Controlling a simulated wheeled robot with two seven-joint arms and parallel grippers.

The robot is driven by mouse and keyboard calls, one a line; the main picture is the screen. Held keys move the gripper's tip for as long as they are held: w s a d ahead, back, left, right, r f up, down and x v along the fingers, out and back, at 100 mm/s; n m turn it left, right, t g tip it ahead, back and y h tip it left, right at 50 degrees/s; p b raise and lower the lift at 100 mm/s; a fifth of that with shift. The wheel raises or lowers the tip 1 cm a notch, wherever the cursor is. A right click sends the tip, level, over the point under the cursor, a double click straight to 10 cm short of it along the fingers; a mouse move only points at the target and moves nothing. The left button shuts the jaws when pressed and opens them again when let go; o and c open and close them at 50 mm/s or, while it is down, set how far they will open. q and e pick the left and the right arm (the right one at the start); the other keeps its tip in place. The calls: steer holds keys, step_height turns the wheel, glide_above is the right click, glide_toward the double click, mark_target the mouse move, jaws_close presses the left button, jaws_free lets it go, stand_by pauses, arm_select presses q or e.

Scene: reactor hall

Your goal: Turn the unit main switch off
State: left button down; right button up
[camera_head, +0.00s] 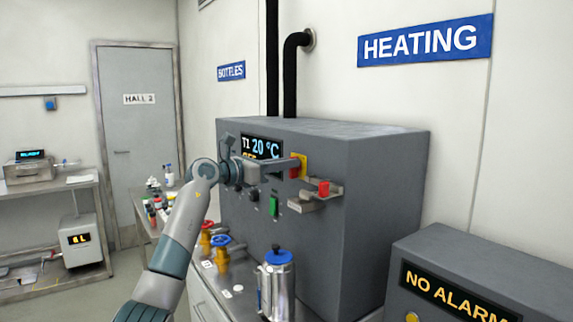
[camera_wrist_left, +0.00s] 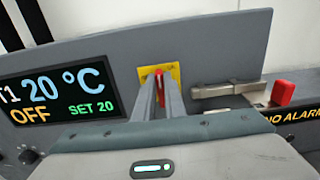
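The main switch (camera_head: 303,162) is a yellow plate with a red handle on the front of the grey heating unit, right of its display (camera_head: 262,147). In the left wrist view the yellow plate (camera_wrist_left: 145,72) shows with the upright red handle (camera_wrist_left: 158,75) between my finger tips. My left gripper (camera_head: 297,166) reaches the switch from the left, with its fingers close together on either side of the handle. It looks shut on it, though the contact is partly hidden. The display (camera_wrist_left: 55,95) reads T1 20 °C, OFF, SET 20. My right gripper is not in view.
A metal latch (camera_wrist_left: 227,90) with a red end (camera_head: 323,188) projects just right of the switch. Below are a green button (camera_head: 274,206), valves with red and blue wheels (camera_head: 221,241) and a steel flask (camera_head: 278,285). A NO ALARM box (camera_head: 480,270) stands at right.

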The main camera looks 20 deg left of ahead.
arm_select(q)
steer(key=shift+n, duration=0.3)
steer(key=shift+w+a+f+n+p, duration=0.15)
steer(key=shift+a+f+n+p, duration=0.1)
steer(key=shift+n+p, duration=2.65)
steer(key=shift+w+a+f+n+p, duration=0.2)
steer(key=shift+f+n+p, duration=0.1)
steer(key=shift+n+p, duration=2.55)
steer(key=shift+w+a+f+n+p, duration=0.15)
steer(key=shift+a+f+n+p, duration=0.1)
steer(key=shift+n+p, duration=2.6)
steer(key=c, duration=1.8)
jaws_free()
steer(key=shift+s, duration=0.1)
